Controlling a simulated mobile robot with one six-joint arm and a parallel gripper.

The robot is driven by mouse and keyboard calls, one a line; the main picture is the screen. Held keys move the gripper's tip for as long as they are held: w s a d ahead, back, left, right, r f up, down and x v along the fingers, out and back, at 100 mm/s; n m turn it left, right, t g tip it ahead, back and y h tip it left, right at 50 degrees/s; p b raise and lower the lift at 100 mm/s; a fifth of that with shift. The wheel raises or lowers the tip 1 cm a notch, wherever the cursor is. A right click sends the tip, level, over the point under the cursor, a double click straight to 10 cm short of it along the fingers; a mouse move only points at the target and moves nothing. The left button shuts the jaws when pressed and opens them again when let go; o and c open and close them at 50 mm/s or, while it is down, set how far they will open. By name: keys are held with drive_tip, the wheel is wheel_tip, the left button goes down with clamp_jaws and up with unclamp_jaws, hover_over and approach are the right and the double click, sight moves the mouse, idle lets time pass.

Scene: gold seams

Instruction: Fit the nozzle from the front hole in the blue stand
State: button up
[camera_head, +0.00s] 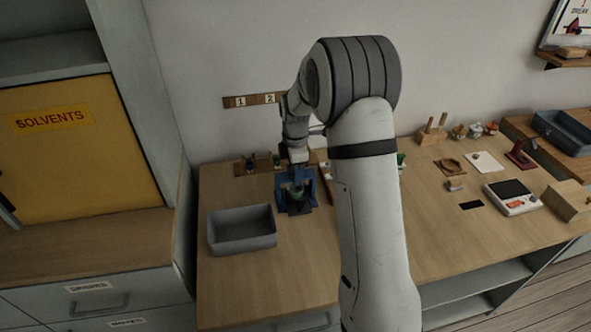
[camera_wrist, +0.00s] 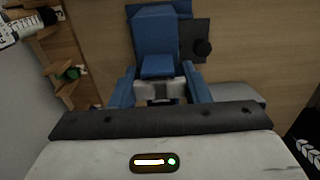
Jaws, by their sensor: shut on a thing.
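My gripper (camera_head: 297,188) points down over the left part of the bench, behind the grey bin. In the wrist view my gripper (camera_wrist: 160,92) has its fingers close together around something; I cannot make out what. In the head view a green part shows between blue parts there. A blue block-shaped piece (camera_wrist: 155,32), which looks like the blue stand, is just beyond the fingertips, with a smaller blue block in front. I cannot make out the nozzle or the front hole.
A grey bin (camera_head: 241,247) stands in front of my gripper, to its left. A numbered rail (camera_head: 240,101) is on the wall behind. A white scale (camera_head: 512,196), a red stand (camera_head: 520,153) and small items stand at the right. Bare bench lies beside the bin.

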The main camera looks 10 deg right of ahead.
drive_tip(key=shift+f+b, duration=0.45)
drive_tip(key=shift+f, duration=0.25)
idle(0.5)
drive_tip(key=o, duration=1)
drive_tip(key=shift+o, duration=0.2)
drive_tip(key=shift+r, duration=0.15)
drive_tip(key=shift+r+p, duration=1.65)
drive_tip(key=shift+r, duration=0.8)
wheel_tip(320, 180, up, 8)
drive_tip(key=shift+f+b, duration=0.15)
drive_tip(key=shift+b, duration=0.25)
